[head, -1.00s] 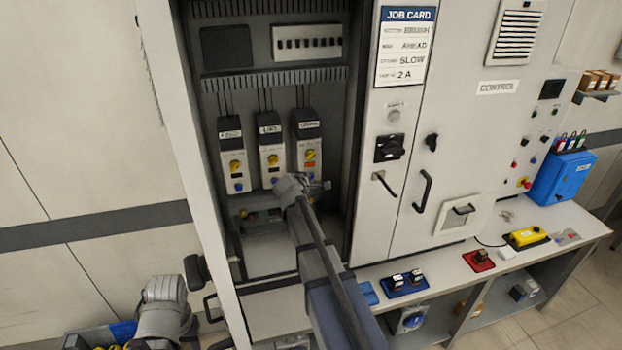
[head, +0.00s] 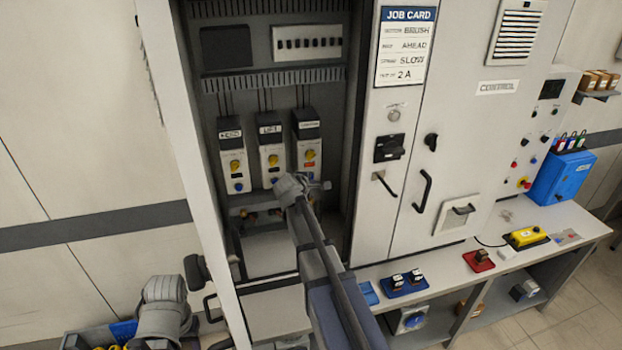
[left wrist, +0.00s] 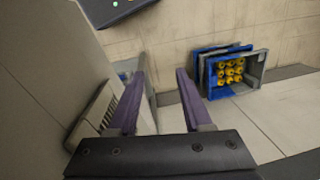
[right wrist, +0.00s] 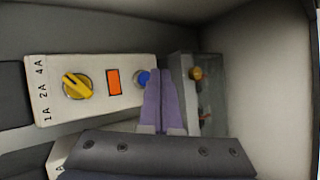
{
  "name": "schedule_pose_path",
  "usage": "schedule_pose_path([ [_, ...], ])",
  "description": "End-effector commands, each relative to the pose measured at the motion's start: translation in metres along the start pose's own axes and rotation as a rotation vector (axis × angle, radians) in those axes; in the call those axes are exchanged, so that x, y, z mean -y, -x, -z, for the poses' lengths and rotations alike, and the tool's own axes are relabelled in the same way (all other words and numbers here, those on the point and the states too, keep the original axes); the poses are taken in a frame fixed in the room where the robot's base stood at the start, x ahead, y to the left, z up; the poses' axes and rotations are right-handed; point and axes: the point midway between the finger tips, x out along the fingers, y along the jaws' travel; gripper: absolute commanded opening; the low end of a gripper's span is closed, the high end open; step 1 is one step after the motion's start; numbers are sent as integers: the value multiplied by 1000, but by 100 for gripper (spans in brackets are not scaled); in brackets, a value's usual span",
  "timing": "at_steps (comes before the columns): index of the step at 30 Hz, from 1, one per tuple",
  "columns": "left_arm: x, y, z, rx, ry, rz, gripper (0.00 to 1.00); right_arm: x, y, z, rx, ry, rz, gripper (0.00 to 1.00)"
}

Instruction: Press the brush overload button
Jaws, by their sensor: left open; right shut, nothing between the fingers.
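Three overload units stand in a row in the open cabinet, each with a yellow knob. The rightmost unit (head: 307,135) has its lower end hidden behind my right wrist in the head view. In the right wrist view, one unit (right wrist: 100,98) shows a yellow knob (right wrist: 77,86), an orange window and a blue button (right wrist: 143,78); it appears to be the rightmost. My right gripper (right wrist: 156,76) is shut and empty, its tips close beside the blue button; I cannot tell whether they touch it. My left gripper (left wrist: 161,80) is open and empty, away from the units.
The job card (head: 405,47) reads BRUSH, AHEAD, SLOW, 2 A. The middle unit (head: 271,153) and left unit (head: 233,158) are close beside. The cabinet wall bounds the rightmost unit's side. A bench (head: 560,225) holds a yellow pendant (head: 526,237). Crates (left wrist: 230,75) stand by the wall.

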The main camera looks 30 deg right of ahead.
Motion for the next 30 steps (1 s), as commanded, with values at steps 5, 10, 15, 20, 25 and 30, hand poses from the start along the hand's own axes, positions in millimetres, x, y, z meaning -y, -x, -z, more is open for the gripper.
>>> schedule_pose_path([
  [5,0,0,0,0,0,0,50,-2,-3,2,0,0,0,0],
  [10,0,0,0,0,0,0,50,-5,-6,4,0,0,0,0],
  [15,0,0,0,0,0,0,50,-4,-6,4,0,0,0,0],
  [20,0,0,0,0,0,0,50,-5,-6,4,0,0,0,0],
  [25,0,0,0,0,0,0,50,-5,-7,5,0,0,0,0],
  [30,0,0,0,0,0,0,50,-6,-8,6,0,0,0,0],
])
